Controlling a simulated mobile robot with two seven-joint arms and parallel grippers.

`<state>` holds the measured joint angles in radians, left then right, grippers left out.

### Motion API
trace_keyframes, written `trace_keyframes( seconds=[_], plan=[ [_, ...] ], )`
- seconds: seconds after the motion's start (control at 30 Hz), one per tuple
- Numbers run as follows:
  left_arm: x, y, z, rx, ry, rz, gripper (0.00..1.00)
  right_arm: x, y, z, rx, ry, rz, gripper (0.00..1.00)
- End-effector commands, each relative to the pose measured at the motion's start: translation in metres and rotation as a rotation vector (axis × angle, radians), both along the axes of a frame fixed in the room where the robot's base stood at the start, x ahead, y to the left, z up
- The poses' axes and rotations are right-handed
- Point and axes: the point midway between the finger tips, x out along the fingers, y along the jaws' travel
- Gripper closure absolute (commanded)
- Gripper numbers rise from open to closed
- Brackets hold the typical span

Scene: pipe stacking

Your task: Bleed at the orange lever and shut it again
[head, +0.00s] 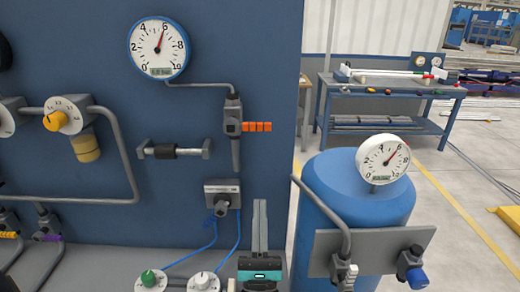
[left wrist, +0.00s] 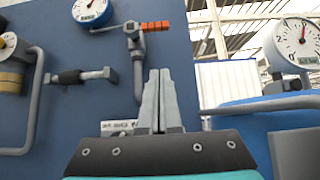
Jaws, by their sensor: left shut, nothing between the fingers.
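The orange lever (head: 257,127) sticks out to the right, level, from a grey valve on a pipe below the round gauge (head: 160,48) on the blue panel. The gauge needle points up, a little right of the top. In the left wrist view the orange lever (left wrist: 155,26) is at the top, beyond the fingertips. My left gripper (head: 260,205) is below the lever, pointing up and apart from it. Its fingers are together and empty, as the left wrist view (left wrist: 158,75) also shows. My right gripper is not in view.
A blue tank (head: 350,190) with its own gauge (head: 383,159) stands to the right. A grey box with blue hoses (head: 222,194) sits left of my gripper. A regulator with a yellow knob (head: 55,121) and a bent pipe are further left. A workbench (head: 385,88) stands behind.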

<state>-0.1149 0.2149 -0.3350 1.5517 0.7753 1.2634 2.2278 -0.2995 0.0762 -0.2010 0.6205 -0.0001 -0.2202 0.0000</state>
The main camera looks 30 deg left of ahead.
Motion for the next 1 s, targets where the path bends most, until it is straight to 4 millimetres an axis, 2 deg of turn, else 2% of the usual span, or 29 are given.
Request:
trace_keyframes(
  seconds=[0.17, 0.6, 0.8, 1.0],
  plan=[
    [0.007, 0.004, 0.010, 0.002, -0.001, 0.001, 1.00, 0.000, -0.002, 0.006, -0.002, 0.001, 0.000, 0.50],
    [0.062, 0.038, 0.077, 0.003, -0.003, 0.001, 1.00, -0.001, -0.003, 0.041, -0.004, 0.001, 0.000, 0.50],
    [0.060, 0.037, 0.100, 0.002, 0.000, 0.001, 1.00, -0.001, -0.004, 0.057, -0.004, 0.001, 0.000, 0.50],
    [0.060, 0.037, 0.110, 0.002, 0.001, 0.001, 1.00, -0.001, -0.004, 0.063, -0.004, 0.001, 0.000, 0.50]
  ],
)
